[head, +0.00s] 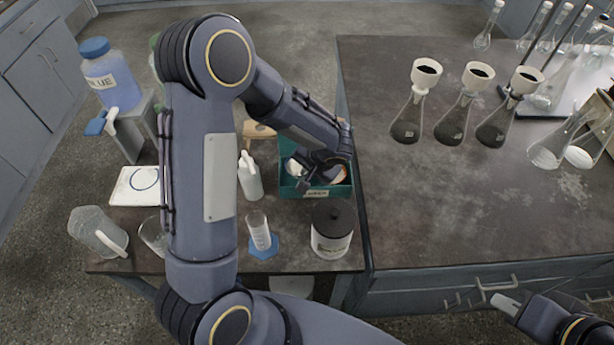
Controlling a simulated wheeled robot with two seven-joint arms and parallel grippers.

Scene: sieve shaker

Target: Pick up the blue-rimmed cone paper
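My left arm reaches across the side table, and my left gripper (308,182) is low over a teal tray (288,190). Pale cone papers lie in the tray: a white one (293,167) left of the gripper and one with an orange-brown edge (341,176) at its right. The gripper and wrist cover much of the tray, and I cannot make out which paper has a blue rim. I cannot tell whether the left gripper is open or holds anything. My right gripper (506,304) is at the bottom right, away from the tray; its finger gap is not clear.
A white squeeze bottle (250,178), a graduated cylinder (259,232) and a dark-lidded jar (332,230) stand close to the tray. A white square with a blue ring (142,186) lies at left. Several flasks with funnels (409,120) stand on the right bench; its front is clear.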

